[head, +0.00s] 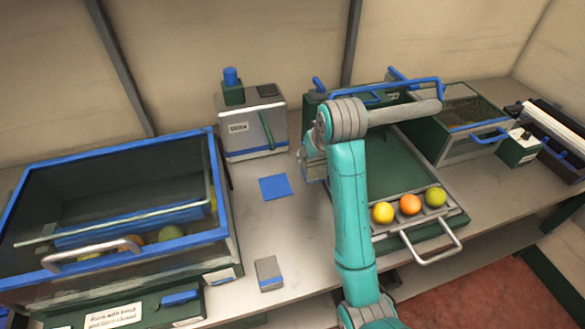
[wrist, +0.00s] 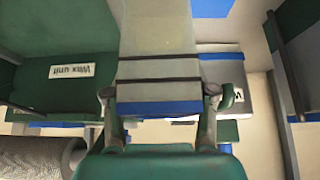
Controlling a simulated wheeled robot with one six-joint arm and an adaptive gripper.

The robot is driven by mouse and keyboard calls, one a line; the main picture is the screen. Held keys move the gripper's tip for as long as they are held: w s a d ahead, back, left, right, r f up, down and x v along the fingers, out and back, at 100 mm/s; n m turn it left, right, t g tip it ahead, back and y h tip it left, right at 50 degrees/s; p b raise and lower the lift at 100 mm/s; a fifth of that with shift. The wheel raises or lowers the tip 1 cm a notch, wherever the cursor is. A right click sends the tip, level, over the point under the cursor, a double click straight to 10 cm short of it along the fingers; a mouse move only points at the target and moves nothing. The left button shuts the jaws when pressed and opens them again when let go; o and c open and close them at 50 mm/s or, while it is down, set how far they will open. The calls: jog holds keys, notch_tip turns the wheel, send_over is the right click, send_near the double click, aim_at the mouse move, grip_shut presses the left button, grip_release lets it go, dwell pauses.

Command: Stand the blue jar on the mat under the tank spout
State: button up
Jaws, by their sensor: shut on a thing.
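The tank (head: 250,125) stands against the back wall, pale grey with a blue strip low on its front. It also shows upside down in the wrist view (wrist: 222,75), where a green hooked part, perhaps the spout, shows beside my right finger. The blue mat (head: 275,187) lies bare on the table in front of the tank. My gripper (head: 308,160) is right of the mat, above the table. In the wrist view its fingers (wrist: 160,108) are shut on the jar (wrist: 158,70), pale with dark lines and a blue band. The arm mostly hides the jar in the head view.
A glass-fronted case (head: 120,200) fills the left. A green tray (head: 410,185) with a yellow, an orange and a green fruit is right of my arm. A small grey block (head: 268,273) stands near the front edge. The table around the mat is clear.

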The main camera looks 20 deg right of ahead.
notch_tip(320, 180, down, 10)
jog(key=shift+r, duration=0.25)
dwell(0.4)
jog(key=o, duration=1.3)
jog(key=shift+f, duration=0.15)
